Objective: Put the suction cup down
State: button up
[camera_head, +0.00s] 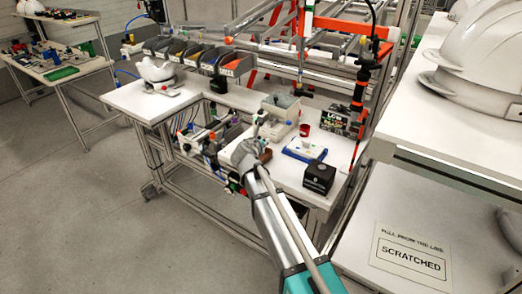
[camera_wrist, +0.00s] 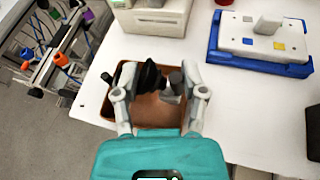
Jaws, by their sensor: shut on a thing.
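The suction cup (camera_wrist: 150,76) is black, with a grey cylindrical part beside it, and sits between the fingers of my gripper (camera_wrist: 160,92) in the wrist view. My gripper is shut on it. Just beneath is a shallow brown tray (camera_wrist: 155,122) on the white table; I cannot tell whether the cup touches its bottom. In the head view my gripper (camera_head: 249,150) is over the near left part of the white bench, with the brown tray (camera_head: 266,155) partly hidden behind it. The suction cup cannot be made out there.
A white-and-blue fixture (camera_wrist: 258,42) stands right of the tray, and a pale bin (camera_wrist: 150,18) behind it. A black box (camera_head: 319,177) and a red cup (camera_head: 304,130) are on the bench. The table's left edge is close, with cables and fittings below.

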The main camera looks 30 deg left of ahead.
jog(key=shift+w+a+f+b, duration=0.1)
jog(key=shift+w+f+b, duration=0.1)
jog(key=shift+f+b, duration=0.25)
jog(key=shift+w+a+f+b, duration=0.1)
jog(key=shift+w+f+b, duration=0.1)
jog(key=shift+f+b, duration=1.35)
jog(key=shift+b, duration=0.05)
jog(key=o, duration=0.9)
jog(key=shift+s+r, duration=0.1)
